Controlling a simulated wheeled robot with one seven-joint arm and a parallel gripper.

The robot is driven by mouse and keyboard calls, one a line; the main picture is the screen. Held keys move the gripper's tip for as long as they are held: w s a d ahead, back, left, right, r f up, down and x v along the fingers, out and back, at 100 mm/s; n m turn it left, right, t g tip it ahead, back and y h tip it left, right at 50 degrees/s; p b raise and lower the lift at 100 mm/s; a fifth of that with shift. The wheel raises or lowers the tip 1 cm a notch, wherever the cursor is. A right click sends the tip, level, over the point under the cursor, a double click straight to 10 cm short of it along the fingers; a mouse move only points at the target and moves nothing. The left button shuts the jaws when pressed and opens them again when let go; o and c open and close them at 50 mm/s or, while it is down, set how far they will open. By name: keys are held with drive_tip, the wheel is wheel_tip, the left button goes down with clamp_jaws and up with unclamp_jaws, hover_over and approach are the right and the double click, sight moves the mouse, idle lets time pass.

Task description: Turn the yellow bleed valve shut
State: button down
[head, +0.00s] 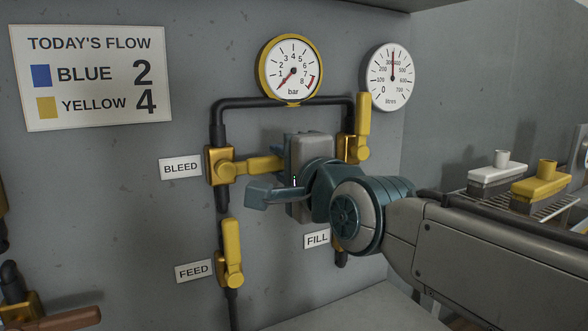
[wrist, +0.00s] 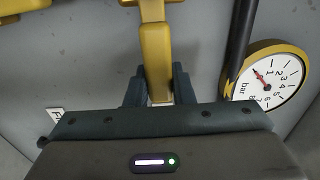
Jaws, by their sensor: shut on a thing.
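The yellow bleed valve (head: 222,166) sits on the left dark pipe, beside the BLEED label (head: 180,168). Its yellow lever (head: 258,165) points right, roughly level and crosswise to the upright pipe. My gripper (head: 278,173) is shut on the lever's outer end, which it partly hides in the head view. In the wrist view the yellow lever (wrist: 156,62) runs down between the two dark fingers of my gripper (wrist: 160,90).
A flow sign (head: 92,78) is at upper left.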

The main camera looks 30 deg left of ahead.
drive_tip(key=shift+f, duration=0.25)
drive_tip(key=c, duration=1.2)
unclamp_jaws()
drive_tip(key=shift+a, duration=0.1)
drive_tip(key=shift+c, duration=0.2)
drive_tip(key=shift+r, duration=0.1)
drive_tip(key=p+v, duration=0.1)
drive_tip(key=v, duration=1.3)
drive_tip(key=shift+w, duration=0.1)
